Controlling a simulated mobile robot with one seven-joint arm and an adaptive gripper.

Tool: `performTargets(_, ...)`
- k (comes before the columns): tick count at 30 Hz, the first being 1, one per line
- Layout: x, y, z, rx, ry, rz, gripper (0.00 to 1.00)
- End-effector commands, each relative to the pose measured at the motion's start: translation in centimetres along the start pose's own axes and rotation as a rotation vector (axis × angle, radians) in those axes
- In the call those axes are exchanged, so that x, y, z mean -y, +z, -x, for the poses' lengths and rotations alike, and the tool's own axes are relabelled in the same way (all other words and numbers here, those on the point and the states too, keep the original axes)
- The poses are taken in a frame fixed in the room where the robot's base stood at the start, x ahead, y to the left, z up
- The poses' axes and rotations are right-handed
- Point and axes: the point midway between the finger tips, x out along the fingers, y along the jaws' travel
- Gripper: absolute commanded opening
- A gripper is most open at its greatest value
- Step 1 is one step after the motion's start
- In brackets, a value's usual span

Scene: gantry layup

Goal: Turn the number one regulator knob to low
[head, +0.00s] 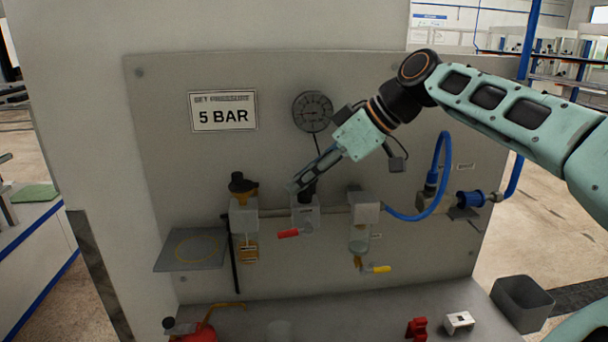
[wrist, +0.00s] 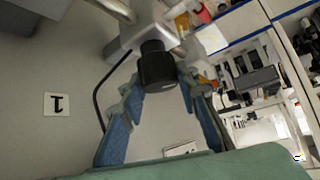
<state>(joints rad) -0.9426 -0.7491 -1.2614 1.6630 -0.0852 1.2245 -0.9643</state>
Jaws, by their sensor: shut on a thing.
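The regulator's black knob (head: 308,192) tops the middle grey unit (head: 306,213) on the panel, below the round gauge (head: 313,111). In the wrist view the ribbed black knob (wrist: 157,66) sits between my blue-padded fingers. My gripper (head: 299,187) comes down from the upper right and is shut on this knob; its tips (wrist: 158,84) also show in the wrist view. A small plate with an upside-down "1" (wrist: 56,104) is on the panel beside it. The fingers partly hide the knob in the head view, and I cannot read its setting.
A "5 BAR" set-pressure sign (head: 222,111) is at the upper left. An amber unit with a black cap (head: 243,192) stands left, a clear bowl unit (head: 361,225) right. A red lever (head: 289,233) and a yellow lever (head: 377,268) stick out below. A blue hose (head: 437,180) curves right.

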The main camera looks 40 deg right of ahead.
Motion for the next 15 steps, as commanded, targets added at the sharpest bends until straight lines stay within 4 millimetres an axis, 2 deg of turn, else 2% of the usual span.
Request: performTargets(15,-0.05,-0.17,0.13,-0.001,-0.211,0.214,0.05)
